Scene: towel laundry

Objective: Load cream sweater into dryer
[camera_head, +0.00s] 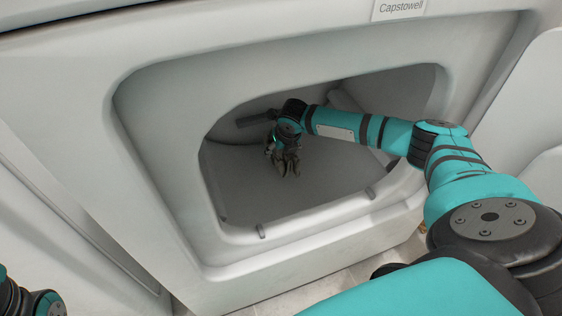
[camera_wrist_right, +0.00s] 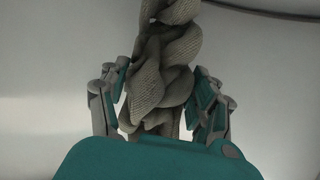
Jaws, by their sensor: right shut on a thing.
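The dryer (camera_head: 150,120) stands open in front of me, with its grey drum (camera_head: 240,185) visible through the opening. My right arm reaches through the opening, and my right gripper (camera_head: 286,166) is inside the drum. In the right wrist view my right gripper (camera_wrist_right: 162,100) is shut on the cream sweater (camera_wrist_right: 165,60), which looks knitted, bunched and grey-beige in the dim light. In the head view the sweater is small and dark, and I cannot make out its edge against the gripper. Of my left arm only a piece shows at the lower left; its gripper is out of frame.
The dryer's thick rim (camera_head: 300,232) runs around the opening below and beside my right arm. A label reading "Capstowell" (camera_head: 400,8) is above it. Tiled floor (camera_head: 335,287) shows below. The drum around the gripper looks otherwise empty.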

